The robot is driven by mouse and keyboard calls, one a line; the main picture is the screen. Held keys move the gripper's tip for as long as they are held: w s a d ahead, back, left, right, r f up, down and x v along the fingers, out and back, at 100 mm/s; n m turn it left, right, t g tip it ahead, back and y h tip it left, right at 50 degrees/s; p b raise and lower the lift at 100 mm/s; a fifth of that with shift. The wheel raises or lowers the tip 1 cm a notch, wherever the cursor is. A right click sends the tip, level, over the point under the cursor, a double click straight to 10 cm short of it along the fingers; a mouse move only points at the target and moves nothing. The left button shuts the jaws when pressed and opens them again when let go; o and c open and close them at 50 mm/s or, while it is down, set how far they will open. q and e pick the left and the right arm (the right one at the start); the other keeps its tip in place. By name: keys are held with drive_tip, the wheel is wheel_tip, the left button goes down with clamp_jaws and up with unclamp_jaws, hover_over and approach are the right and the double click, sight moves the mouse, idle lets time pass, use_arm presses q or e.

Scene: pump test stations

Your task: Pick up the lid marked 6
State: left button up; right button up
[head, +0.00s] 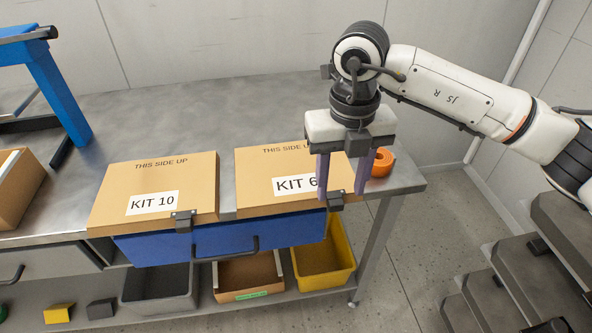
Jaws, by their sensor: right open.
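The lid marked KIT 6 (262,182) is a flat tan cardboard panel with a white label and the words THIS SIDE UP, lying near the right end of the metal bench. A grey clip (335,200) sits at its front edge. My right gripper (342,190) points down over the right part of this lid, its two purple-grey fingers apart and empty. The clip shows between the fingertips; I cannot tell whether they touch it. The gripper hides part of the lid's right side and the end of its label. My left gripper is not in view.
A similar lid marked KIT 10 (157,180) lies just left, with its own clip (183,220). An orange roll (382,163) stands right of the gripper. A blue drawer (215,238) and a yellow bin (325,262) are below. The bench behind the lids is clear.

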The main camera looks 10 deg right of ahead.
sight(337, 204)
wheel_tip(337, 204, down, 5)
drive_tip(key=shift+w, duration=0.15)
clamp_jaws()
